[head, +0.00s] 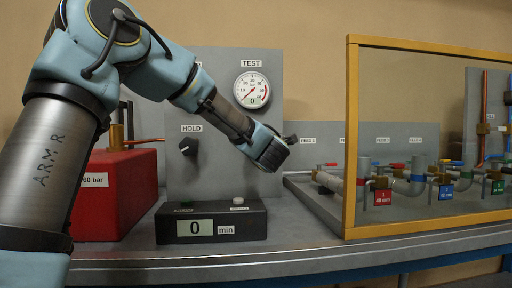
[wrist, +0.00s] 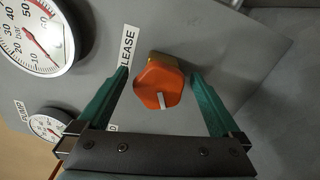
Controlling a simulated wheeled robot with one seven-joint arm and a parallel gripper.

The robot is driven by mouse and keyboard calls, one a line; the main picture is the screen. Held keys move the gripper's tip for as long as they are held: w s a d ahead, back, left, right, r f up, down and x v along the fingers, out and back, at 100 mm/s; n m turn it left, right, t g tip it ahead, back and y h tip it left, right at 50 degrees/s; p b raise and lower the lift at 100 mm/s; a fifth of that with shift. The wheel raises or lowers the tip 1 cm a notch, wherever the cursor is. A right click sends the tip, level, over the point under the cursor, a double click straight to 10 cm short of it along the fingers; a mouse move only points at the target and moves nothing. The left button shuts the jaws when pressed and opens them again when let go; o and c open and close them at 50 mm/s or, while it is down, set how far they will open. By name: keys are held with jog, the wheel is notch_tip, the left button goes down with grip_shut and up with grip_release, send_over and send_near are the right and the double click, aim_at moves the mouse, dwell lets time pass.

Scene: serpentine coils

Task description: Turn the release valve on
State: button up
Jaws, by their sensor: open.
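The release valve is an orange-red faceted knob (wrist: 158,86) with a white mark on its face, on the grey panel in the wrist view. The RELEASE label (wrist: 128,47) is beside it, partly covered by a finger. My gripper (wrist: 160,74) is open, with its two teal fingers on either side of the knob and a visible gap at each side. The fingers do not appear to touch it. In the head view my arm's end hides the knob.
The panel (head: 215,75) carries a TEST gauge (head: 252,90) and a black HOLD knob (head: 188,146). A timer box (head: 212,222) reading 0 min stands below. A red tank (head: 117,192) is at left. A yellow-framed clear screen (head: 350,140) covers pipes and valves at right.

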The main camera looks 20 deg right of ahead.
jog(key=b+v, duration=0.1)
jog(key=v, duration=0.9)
jog(key=shift+s, duration=0.4)
jog(key=shift+a, duration=0.1)
